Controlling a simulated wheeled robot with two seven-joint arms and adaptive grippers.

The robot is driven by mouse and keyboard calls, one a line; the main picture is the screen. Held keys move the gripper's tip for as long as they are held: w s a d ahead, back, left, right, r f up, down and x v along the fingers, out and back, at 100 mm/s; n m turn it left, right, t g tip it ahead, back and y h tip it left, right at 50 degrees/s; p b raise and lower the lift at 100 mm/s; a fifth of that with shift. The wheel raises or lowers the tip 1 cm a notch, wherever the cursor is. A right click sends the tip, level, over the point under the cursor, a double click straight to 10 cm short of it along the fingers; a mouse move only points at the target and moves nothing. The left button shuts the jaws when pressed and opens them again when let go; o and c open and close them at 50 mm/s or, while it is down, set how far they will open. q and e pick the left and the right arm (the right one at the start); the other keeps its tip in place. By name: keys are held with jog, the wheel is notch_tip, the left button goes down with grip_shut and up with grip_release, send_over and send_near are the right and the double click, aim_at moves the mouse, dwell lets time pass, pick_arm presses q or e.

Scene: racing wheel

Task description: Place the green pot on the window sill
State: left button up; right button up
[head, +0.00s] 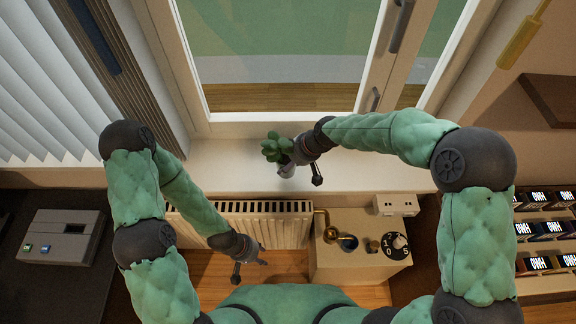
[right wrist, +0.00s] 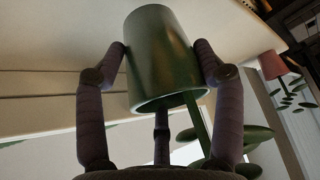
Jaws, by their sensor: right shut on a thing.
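The green pot (right wrist: 160,55) is glossy and dark green, and it sits between the two fingers of my right gripper (right wrist: 162,62) in the right wrist view. That view shows it upside down, with a plant stem and leaves coming out of its mouth. In the head view my right gripper (head: 286,167) is over the window sill (head: 225,170), and the plant's green leaves (head: 277,147) show beside it. The pot is mostly hidden there. I cannot tell whether its base touches the sill. My left gripper (head: 256,257) hangs low in front of the radiator, its finger opening unclear.
The window (head: 280,50) rises behind the sill, with a handle on its frame. A radiator (head: 260,220) and a cabinet (head: 360,262) with a knob stand below. A reddish pot (right wrist: 273,64) with a plant shows in the right wrist view. The sill left of the plant is clear.

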jog(key=shift+w+f, duration=0.2)
jog(key=shift+f, duration=1.4)
jog(key=shift+b, duration=0.3)
jog(key=shift+f, duration=0.15)
jog(key=o, duration=1.7)
jog(key=shift+s, duration=0.1)
jog(key=shift+r, duration=0.2)
jog(key=p+v, duration=0.1)
jog(key=v, duration=1)
jog(key=shift+d+r, duration=0.15)
jog(key=shift+r, duration=0.2)
